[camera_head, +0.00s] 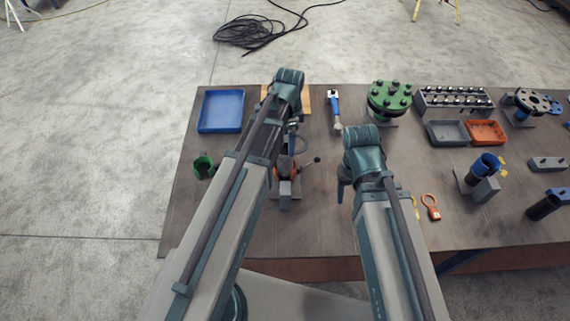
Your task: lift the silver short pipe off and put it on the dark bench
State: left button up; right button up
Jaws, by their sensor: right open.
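The dark bench (330,230) spans the middle and right of the head view. I cannot pick out the silver short pipe for certain; my arms cover part of the bench. My right gripper (344,187) is open above the bench's middle, mostly hidden behind its own wrist, and I see nothing in it. My left arm reaches farther over the bench, and its gripper (292,132) is largely hidden behind the arm. An orange and grey fixture (285,170) with a small dark handle stands just below it.
A blue tray (221,111) lies at back left. A green bolted flange (390,98), a bolt rack (454,101), grey (447,133) and orange (486,132) bins and a grey flange (531,101) fill the back right. A blue-handled tool (335,108) lies between the arms. Bare bench shows at front centre.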

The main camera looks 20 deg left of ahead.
aim_at(287, 147)
pick_arm(q)
notch_tip(287, 147, down, 4)
jog(key=b, duration=0.3)
jog(key=shift+f, duration=0.15)
jog(key=shift+s+a+f+b, duration=0.15)
jog(key=shift+f+b, duration=0.3)
jog(key=shift+b, duration=0.1)
jog(key=f+b, duration=0.4)
jog(key=shift+s+a+f, duration=0.15)
jog(key=shift+s+a, duration=0.15)
jog(key=shift+s, duration=0.05)
jog(key=shift+c, duration=0.2)
grip_shut()
